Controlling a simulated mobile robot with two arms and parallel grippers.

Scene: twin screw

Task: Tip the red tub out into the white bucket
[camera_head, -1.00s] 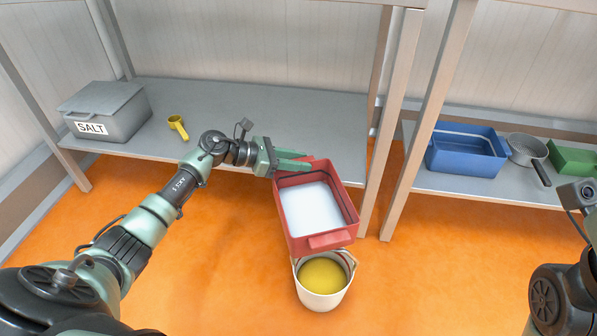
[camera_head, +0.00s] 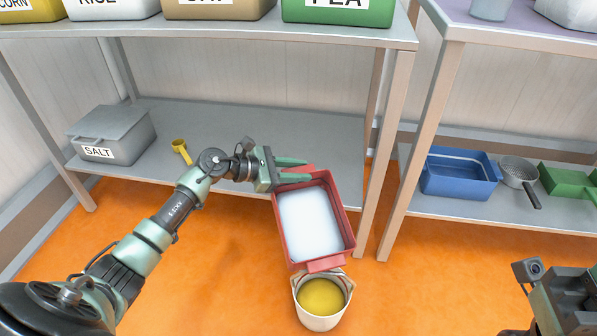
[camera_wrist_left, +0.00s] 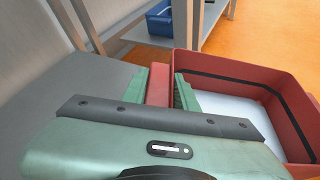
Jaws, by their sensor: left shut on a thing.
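The red tub (camera_head: 345,213) holds a white fill (camera_head: 308,222) and hangs in the air, its near end by the far rim of the white bucket (camera_head: 318,322). The bucket stands on the orange floor with a yellow fill (camera_head: 321,296) inside. My left gripper (camera_head: 303,170) is shut on the tub's far end handle. The left wrist view shows the red handle (camera_wrist_left: 159,84) between the green fingers. I cannot tell how far the tub is tilted. My right gripper (camera_head: 572,290) is at the lower right, away from the tub; its fingers do not show clearly.
A grey salt box (camera_head: 112,134) and a yellow scoop (camera_head: 181,151) are on the low shelf at left. A blue tub (camera_head: 459,174), a sieve (camera_head: 519,172) and a green tub (camera_head: 566,181) are on the right shelf. A shelf post (camera_head: 390,150) stands close right of the red tub.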

